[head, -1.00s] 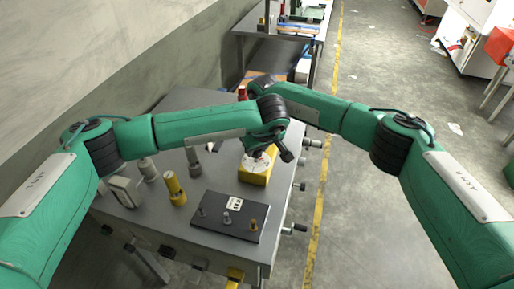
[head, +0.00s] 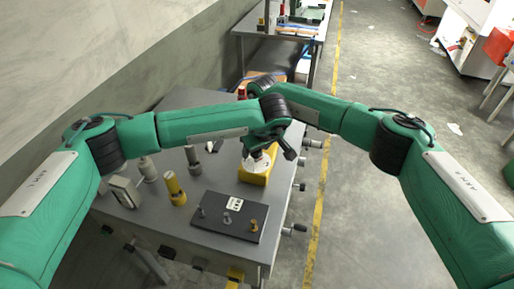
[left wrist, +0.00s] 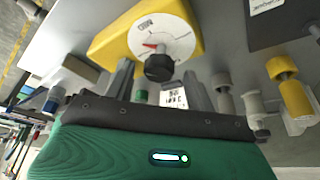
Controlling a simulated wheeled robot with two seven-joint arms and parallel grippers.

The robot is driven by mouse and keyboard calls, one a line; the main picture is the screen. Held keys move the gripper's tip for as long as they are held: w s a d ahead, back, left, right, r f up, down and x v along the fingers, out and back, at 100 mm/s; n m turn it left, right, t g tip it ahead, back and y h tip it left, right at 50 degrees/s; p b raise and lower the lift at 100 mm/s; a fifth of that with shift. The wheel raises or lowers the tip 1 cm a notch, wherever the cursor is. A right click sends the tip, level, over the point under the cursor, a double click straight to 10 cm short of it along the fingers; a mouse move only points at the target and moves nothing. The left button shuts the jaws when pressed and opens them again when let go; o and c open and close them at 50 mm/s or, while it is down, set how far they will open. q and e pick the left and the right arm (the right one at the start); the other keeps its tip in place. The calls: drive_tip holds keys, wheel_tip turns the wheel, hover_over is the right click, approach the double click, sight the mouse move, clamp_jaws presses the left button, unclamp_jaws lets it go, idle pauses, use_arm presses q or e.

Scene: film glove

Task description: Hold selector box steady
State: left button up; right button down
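The selector box is a yellow box (head: 254,178) with a white round dial, on the grey table towards its right side. In the left wrist view, the yellow box (left wrist: 118,42) shows its dial (left wrist: 165,38) with a red mark and a black knob (left wrist: 159,67). My right gripper is hidden behind my left wrist.
A dark plate (head: 229,217) with several small posts lies in front of the box. Yellow (head: 174,188) and grey (head: 148,169) posts and a pale box-like item (head: 125,191) stand to the left. Handles stick out along the table's right edge.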

use_arm(q)
drive_tip(key=shift+s+d+r, duration=0.1)
drive_tip(key=shift+s+r, duration=0.05)
drive_tip(key=shift+r, duration=0.2)
drive_tip(key=s+d, duration=0.6)
drive_tip(key=s, duration=0.4)
drive_tip(key=shift+s+d+r, duration=0.2)
drive_tip(key=shift+s+d, duration=0.05)
drive_tip(key=shift+f, duration=0.1)
